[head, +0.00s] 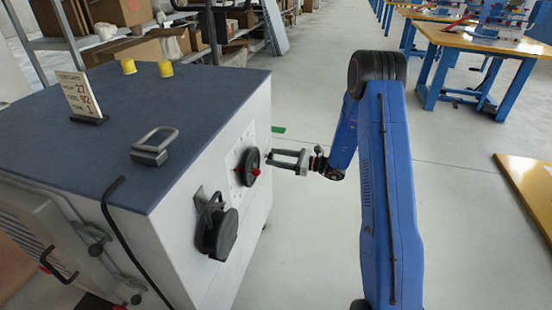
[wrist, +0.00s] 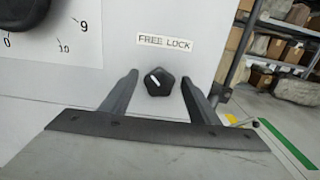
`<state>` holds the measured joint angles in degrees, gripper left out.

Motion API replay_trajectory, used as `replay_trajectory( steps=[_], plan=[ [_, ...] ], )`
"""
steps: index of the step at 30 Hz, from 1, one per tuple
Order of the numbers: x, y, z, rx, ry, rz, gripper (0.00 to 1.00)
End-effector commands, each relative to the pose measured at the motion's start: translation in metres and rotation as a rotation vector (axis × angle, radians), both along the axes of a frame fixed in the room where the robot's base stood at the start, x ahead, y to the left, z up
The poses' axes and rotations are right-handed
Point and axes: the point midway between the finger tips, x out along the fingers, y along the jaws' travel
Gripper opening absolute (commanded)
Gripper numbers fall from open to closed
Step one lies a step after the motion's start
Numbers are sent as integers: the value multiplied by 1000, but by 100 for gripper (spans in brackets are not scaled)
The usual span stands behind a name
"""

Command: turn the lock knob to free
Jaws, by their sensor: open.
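The lock knob (wrist: 159,82) is a small black knob with a white pointer line, on a light panel in the wrist view. A label reading FREE LOCK (wrist: 164,42) sits just above it. The pointer line tilts up and left, toward the FREE side. My gripper (wrist: 160,90) is open, with one finger on each side of the knob and gaps showing on both sides. I cannot tell how deep the fingers reach. In the head view my gripper (head: 272,158) is at the cabinet's right face, by a black handwheel; the lock knob cannot be made out there.
The black handwheel (head: 248,167) with a red part is left of the gripper. A larger black handle (head: 217,228) sticks out nearer on the same face. The cabinet top (head: 180,100) carries a sign, yellow caps and a metal handle.

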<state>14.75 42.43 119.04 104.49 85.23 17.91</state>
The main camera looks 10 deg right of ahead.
Motion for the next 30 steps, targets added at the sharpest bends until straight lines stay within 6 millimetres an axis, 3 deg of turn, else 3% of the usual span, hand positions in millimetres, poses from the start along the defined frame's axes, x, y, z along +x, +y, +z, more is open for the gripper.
replay_trajectory(
  steps=[7, 12, 22, 30],
  plan=[
    [0, 0, 0, 0, 0, 0, 55],
    [0, 0, 0, 0, 0, 0, 14],
    [0, 0, 0, -14, -24, 0, 14],
    [-1, 1, 0, -88, -152, 0, 14]
  ],
)
